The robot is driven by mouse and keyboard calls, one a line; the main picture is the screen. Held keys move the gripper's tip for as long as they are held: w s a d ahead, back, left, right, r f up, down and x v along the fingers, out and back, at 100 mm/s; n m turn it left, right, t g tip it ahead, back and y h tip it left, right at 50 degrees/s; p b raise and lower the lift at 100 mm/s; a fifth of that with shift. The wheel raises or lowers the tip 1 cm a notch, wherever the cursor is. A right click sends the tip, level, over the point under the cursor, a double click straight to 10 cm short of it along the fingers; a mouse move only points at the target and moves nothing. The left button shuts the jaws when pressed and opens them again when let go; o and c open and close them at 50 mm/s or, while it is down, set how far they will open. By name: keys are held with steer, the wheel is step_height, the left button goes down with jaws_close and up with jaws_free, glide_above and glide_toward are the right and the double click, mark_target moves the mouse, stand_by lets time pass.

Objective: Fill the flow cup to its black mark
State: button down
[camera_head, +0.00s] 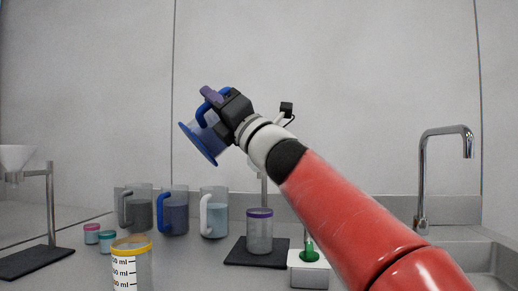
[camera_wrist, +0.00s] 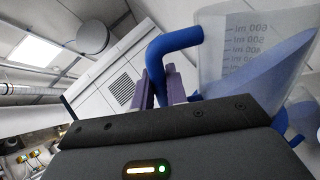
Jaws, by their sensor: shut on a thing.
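My gripper (camera_head: 212,98) is raised in the upper middle of the head view, shut on the blue handle of a clear, blue-tinted jug (camera_head: 207,132). The jug is strongly tilted, its wide blue edge toward the lower left. The wrist view shows the jug (camera_wrist: 245,45) with a millilitre scale and its blue handle between my purple fingers (camera_wrist: 163,88). I cannot tell how much liquid is in it. A white cone-shaped cup (camera_head: 16,157), perhaps a flow cup, sits on a stand at the far left. No black mark shows. My arm hides the top of the middle stand (camera_head: 264,190).
Jugs with grey (camera_head: 138,211), blue (camera_head: 175,212) and white (camera_head: 214,215) handles line the back. A purple-rimmed jar (camera_head: 259,234) stands on a black mat (camera_head: 236,258). A yellow-rimmed beaker (camera_head: 131,267) is in front. A tap (camera_head: 424,180) stands at right.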

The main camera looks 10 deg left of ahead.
steer(key=shift+w+d+r+m+t+b, duration=0.1)
steer(key=shift+m+t+b, duration=0.1)
steer(key=shift+m+t, duration=0.2)
steer(key=shift+w+d+r+m+t+b, duration=0.1)
steer(key=shift+m+t+b, duration=0.1)
steer(key=shift+m+t, duration=0.15)
steer(key=shift+s, duration=0.1)
stand_by(0.9)
